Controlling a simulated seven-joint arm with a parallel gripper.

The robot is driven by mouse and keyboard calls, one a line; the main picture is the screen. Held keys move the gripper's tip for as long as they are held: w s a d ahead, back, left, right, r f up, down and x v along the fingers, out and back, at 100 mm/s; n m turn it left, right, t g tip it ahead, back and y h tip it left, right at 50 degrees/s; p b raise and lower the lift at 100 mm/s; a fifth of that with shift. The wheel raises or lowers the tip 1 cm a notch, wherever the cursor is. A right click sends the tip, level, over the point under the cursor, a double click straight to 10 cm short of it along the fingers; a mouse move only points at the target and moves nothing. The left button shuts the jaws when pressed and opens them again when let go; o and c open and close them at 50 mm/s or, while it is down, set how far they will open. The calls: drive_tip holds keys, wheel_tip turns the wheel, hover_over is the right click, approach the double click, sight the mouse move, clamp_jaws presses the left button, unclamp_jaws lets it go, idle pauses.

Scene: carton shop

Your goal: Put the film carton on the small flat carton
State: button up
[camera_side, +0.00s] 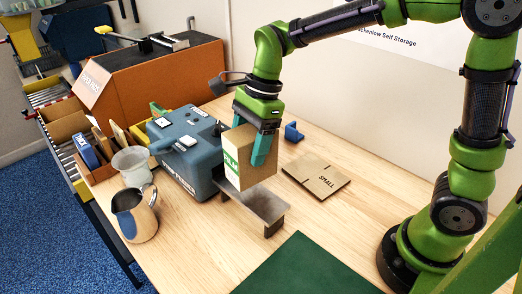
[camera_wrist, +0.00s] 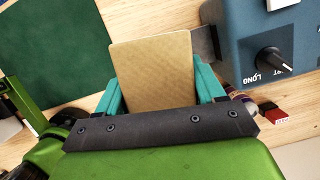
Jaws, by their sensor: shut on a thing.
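The film carton (camera_side: 238,163) is a tan and white box with green print on its side. My gripper (camera_side: 252,140) is shut on it, with teal fingers on two opposite sides, and holds it upright. In the wrist view the carton's plain tan face (camera_wrist: 152,72) fills the space between the fingers (camera_wrist: 158,92). The carton is over or at the metal outfeed tray of the blue machine; I cannot tell whether it touches. The small flat carton (camera_side: 312,178), brown and marked SMALL, lies flat on the table to the right of the held carton, with nothing on it.
The blue machine (camera_side: 186,160) stands left of my gripper, its metal tray (camera_side: 262,206) jutting out toward the green mat (camera_side: 305,268). A small blue object (camera_side: 293,132) lies behind the flat carton. A metal jug (camera_side: 136,216) and a grey cup (camera_side: 132,161) stand at the left.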

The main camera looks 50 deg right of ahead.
drive_tip(key=s+d+f+m, duration=0.1)
drive_tip(key=s+d, duration=0.3)
drive_tip(key=d, duration=0.4)
drive_tip(key=s+d+f+m, duration=0.1)
drive_tip(key=s+d, duration=0.4)
drive_tip(key=d, duration=0.4)
drive_tip(key=s+d+f+n, duration=0.1)
drive_tip(key=s+f+n, duration=0.3)
drive_tip(key=s, duration=0.6)
drive_tip(key=shift+g, duration=0.3)
drive_tip(key=shift+w+d+f, duration=0.6)
drive_tip(key=shift+w+f, duration=0.3)
drive_tip(key=shift+w, duration=1.65)
drive_tip(key=shift+w+d+f, duration=0.55)
drive_tip(key=shift+w+f, duration=0.35)
drive_tip(key=shift+w, duration=1.6)
drive_tip(key=shift+w+d+f, duration=0.6)
drive_tip(key=shift+w+f, duration=0.3)
drive_tip(key=shift+w, duration=1.65)
drive_tip(key=shift+f, duration=0.1)
drive_tip(key=o, duration=1.2)
